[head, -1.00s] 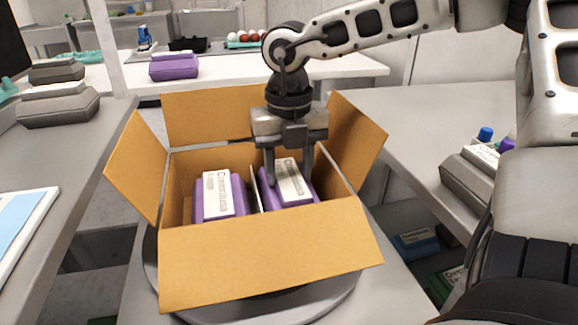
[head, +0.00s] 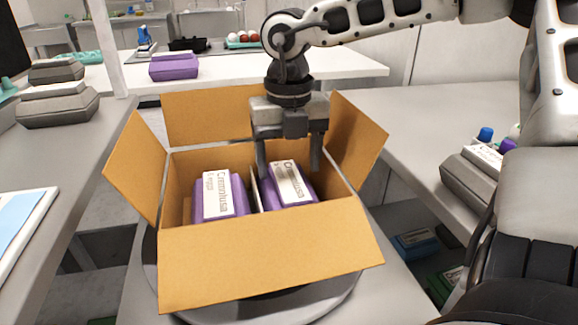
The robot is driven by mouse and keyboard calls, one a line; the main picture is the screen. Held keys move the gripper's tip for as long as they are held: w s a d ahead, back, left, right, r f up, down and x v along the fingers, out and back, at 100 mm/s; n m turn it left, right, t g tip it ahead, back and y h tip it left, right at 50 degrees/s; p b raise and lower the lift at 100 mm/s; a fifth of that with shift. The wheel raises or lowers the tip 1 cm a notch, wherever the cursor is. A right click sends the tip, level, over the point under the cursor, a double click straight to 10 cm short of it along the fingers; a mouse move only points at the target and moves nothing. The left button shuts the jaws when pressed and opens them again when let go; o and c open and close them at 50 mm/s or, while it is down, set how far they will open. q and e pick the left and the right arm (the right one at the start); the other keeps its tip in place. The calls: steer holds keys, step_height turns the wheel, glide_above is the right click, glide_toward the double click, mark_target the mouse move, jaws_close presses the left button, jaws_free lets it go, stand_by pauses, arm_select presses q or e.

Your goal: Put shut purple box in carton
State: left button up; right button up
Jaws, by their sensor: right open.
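An open cardboard carton (head: 270,255) stands in the middle with its flaps spread. Two shut purple boxes with white labels sit side by side in it, a left one (head: 218,196) and a right one (head: 288,184), with a thin divider between them. My right gripper (head: 290,168) is open above the back of the right box, its fingers spread to either side of it. I cannot tell whether they touch it. Another shut purple box (head: 174,68) lies on the white table behind. My left gripper is out of view.
The carton stands on a round grey stand (head: 300,309). Grey boxes (head: 58,106) lie on the left table, and another grey box (head: 470,178) on the right table. Red and white balls (head: 243,38) sit in a tray on the back table. Coloured boxes (head: 416,242) lie low at right.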

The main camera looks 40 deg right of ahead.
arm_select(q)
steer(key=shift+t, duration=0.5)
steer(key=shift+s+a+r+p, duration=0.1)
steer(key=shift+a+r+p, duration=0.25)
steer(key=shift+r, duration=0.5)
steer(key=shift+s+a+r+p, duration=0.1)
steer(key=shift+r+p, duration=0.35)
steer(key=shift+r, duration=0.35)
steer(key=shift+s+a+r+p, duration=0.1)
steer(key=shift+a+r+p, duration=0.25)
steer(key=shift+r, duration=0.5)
arm_select(e)
step_height(320, 180, up, 14)
